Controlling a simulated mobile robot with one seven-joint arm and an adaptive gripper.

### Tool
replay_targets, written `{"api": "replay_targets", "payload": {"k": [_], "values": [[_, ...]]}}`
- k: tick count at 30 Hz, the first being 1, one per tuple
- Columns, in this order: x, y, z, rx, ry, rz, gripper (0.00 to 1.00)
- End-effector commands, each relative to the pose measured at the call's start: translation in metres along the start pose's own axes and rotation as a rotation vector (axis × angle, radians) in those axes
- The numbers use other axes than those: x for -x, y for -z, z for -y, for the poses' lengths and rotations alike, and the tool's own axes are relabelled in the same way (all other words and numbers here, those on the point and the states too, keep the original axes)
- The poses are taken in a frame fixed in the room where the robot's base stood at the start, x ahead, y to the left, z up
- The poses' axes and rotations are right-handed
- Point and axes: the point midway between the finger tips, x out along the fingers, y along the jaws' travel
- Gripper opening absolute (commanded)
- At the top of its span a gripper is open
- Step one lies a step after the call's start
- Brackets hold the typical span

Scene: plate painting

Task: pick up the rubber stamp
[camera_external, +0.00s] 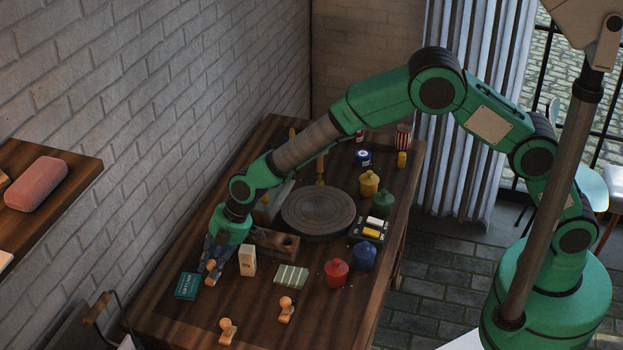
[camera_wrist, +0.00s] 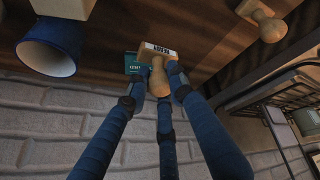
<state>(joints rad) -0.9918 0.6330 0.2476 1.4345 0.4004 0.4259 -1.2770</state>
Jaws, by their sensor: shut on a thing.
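A rubber stamp (camera_external: 211,272) with a pale wooden handle is at the left side of the dark wooden table (camera_external: 180,320), beside a teal box (camera_external: 187,285). In the wrist view the stamp (camera_wrist: 159,76) shows its rounded handle and a pale block with dark lettering. My gripper (camera_external: 213,258) points down at it. In the wrist view my gripper's blue fingers (camera_wrist: 158,88) are shut around the handle. Whether the stamp is clear of the table cannot be told. Two similar stamps, one in front (camera_external: 227,332) and one further right (camera_external: 287,310), stand apart from my gripper.
The brick wall (camera_external: 130,190) is close on the left.

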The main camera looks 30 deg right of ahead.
Motion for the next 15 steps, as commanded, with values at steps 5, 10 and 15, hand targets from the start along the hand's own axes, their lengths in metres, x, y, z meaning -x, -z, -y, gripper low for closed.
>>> {"api": "replay_targets", "payload": {"k": [5, 10, 15], "values": [[0.017, -0.015, 0.022, -0.001, 0.0, 0.0, 0.0], [0.03, -0.028, 0.042, 0.0, 0.0, 0.0, 0.0], [0.04, -0.039, 0.058, 0.0, 0.0, 0.001, 0.0]]}}
